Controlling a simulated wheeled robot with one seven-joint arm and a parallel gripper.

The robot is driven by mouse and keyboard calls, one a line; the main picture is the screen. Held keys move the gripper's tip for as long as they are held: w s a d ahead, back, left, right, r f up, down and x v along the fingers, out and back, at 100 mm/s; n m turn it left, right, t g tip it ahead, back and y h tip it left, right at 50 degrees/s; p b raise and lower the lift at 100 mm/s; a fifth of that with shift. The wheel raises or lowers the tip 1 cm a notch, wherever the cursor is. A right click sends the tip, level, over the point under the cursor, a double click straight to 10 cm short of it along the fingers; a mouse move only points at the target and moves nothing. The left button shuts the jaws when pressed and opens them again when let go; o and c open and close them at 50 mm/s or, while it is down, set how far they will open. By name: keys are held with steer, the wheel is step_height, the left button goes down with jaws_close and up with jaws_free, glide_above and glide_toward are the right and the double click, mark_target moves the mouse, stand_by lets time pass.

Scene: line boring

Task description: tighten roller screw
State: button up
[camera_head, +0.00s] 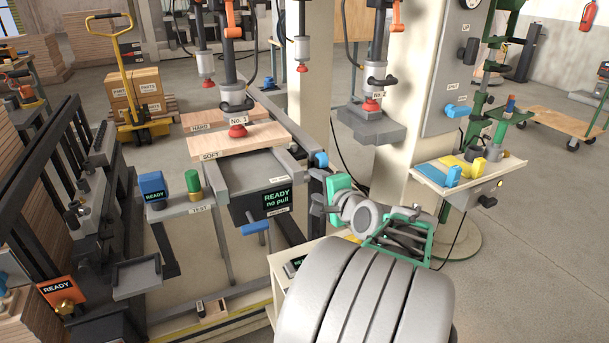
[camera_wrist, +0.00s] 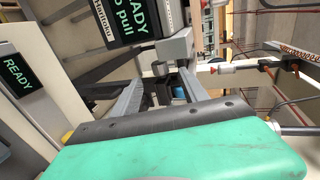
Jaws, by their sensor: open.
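My gripper (camera_wrist: 160,80) is open in the wrist view, its two grey fingers apart above its green body. Dark parts and a small blue part (camera_wrist: 181,92) show between and beyond the fingers; I cannot tell whether they touch. In the head view my arm reaches up from the bottom, and the green gripper body (camera_head: 339,197) is beside the right side of the boring station. A black box (camera_head: 262,203) there reads "READY no pull", and a blue-ended handle (camera_head: 255,227) sticks out below it. I cannot make out the roller screw for certain in either view.
Wooden boards (camera_head: 215,145) marked SOFT and HARD lie below the hanging drill heads. A blue knob (camera_head: 320,159) sits on the frame near my gripper. A side table (camera_head: 430,172) with yellow and blue items stands right. A beige column (camera_head: 405,110) is behind.

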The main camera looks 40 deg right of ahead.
mark_target(306, 179)
steer(key=x, duration=0.6)
steer(key=shift+w+d+f, duration=0.1)
steer(key=shift+w+f, duration=0.05)
steer(key=shift+w, duration=0.15)
steer(key=shift+c, duration=0.2)
jaws_close()
steer(key=shift+b, duration=0.3)
